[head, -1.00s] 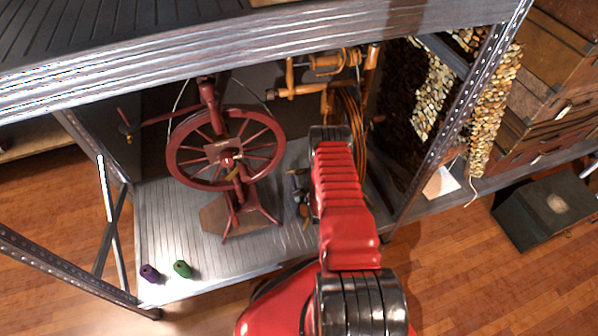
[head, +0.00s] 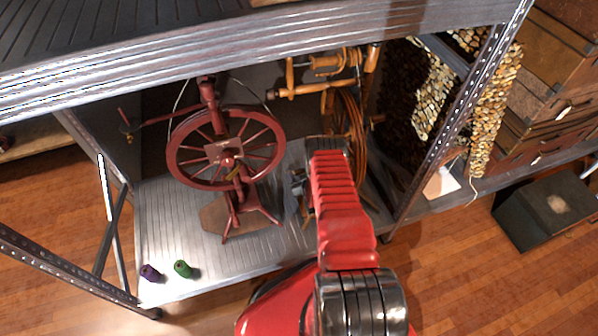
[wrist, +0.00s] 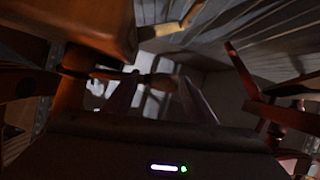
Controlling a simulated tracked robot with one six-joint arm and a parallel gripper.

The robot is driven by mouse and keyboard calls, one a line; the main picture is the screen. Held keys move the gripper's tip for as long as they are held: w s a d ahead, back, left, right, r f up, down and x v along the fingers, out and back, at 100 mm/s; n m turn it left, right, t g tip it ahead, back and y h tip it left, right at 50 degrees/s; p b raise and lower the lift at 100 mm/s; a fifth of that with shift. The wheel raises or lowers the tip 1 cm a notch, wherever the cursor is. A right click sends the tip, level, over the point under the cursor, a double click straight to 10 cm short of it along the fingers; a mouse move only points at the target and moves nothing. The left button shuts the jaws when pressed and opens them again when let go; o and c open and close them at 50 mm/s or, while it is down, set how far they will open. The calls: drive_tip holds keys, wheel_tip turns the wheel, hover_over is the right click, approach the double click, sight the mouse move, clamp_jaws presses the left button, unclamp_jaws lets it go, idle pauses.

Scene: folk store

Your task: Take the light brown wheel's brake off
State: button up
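The light brown spinning wheel (head: 358,135) stands at the back right of the shelf, its lower part partly hidden by my red arm. My gripper (head: 298,184) is low, just left of the arm and in front of the light brown wheel, small and partly hidden in the head view. In the wrist view my gripper (wrist: 162,98) has its two dark fingers apart. A turned brown wooden peg (wrist: 150,79) lies across the view near the left finger; I cannot tell whether they touch or whether it is the brake. Orange-brown wood (wrist: 95,30) is close at upper left.
A dark red spinning wheel (head: 226,150) stands left on the metal shelf (head: 165,215); its legs seem to show at the wrist view's right. Purple (head: 150,272) and green (head: 182,268) spools lie at the front left. A shelf post (head: 455,130) stands to the right, and the upper shelf edge (head: 250,45) hangs overhead.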

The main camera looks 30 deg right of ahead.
clamp_jaws()
idle(0.4)
